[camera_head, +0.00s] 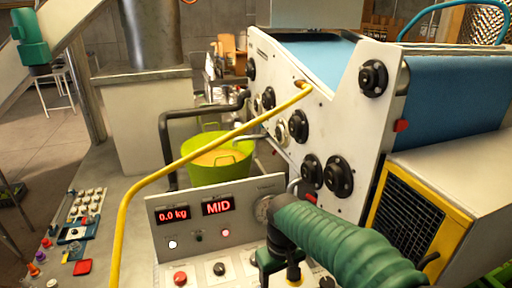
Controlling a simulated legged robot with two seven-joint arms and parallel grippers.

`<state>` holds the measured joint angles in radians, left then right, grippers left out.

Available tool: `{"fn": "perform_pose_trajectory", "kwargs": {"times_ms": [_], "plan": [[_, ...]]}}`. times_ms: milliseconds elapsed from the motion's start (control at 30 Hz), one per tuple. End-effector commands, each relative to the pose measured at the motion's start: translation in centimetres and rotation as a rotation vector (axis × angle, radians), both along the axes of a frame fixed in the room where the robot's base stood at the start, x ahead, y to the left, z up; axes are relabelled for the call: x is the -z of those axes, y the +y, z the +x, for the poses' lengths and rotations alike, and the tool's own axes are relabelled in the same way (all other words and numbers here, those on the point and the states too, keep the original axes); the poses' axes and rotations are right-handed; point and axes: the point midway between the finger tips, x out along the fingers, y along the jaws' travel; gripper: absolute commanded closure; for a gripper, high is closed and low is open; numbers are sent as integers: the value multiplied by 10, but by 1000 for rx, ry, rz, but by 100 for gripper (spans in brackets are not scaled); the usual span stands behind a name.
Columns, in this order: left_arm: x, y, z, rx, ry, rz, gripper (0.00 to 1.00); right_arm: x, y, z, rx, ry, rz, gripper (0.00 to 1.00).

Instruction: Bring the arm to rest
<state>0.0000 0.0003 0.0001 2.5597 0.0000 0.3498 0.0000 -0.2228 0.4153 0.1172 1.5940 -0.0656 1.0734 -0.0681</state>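My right arm (345,248), green and ribbed with a dark end, comes in from the lower right. Its end hangs over the control panel (240,258) at the bottom centre. The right gripper (277,268) points down at the panel's right part, close to its knobs. Its fingertips are small and partly hidden, so I cannot tell whether it is open or touching a control. The panel's displays read "0.0 kg" (173,215) and "MID" (216,207).
A yellow rail (165,172) arcs across in front. The white press (335,115) with black knobs and a blue belt (455,95) fills the right. A lime tub (218,160) stands behind the panel. Small buttons and a switch board (75,232) are at lower left.

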Motion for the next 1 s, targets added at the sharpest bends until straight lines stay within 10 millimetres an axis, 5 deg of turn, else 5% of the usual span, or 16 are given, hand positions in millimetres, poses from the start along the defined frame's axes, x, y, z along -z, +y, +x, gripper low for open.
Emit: {"fn": "perform_pose_trajectory", "kwargs": {"times_ms": [233, 500, 633, 1000], "plan": [[24, 0, 0, 0, 0, 0, 100, 61, -65, -46, 158, -62, 18, 41], [48, 0, 0, 0, 0, 0, 100, 134, -136, -142, 394, -153, 47, 41], [48, 0, 0, 0, 0, 0, 100, 141, -142, -156, 426, -168, 51, 41], [47, 0, 0, 0, 0, 0, 100, 140, -142, -156, 424, -165, 51, 41]]}}
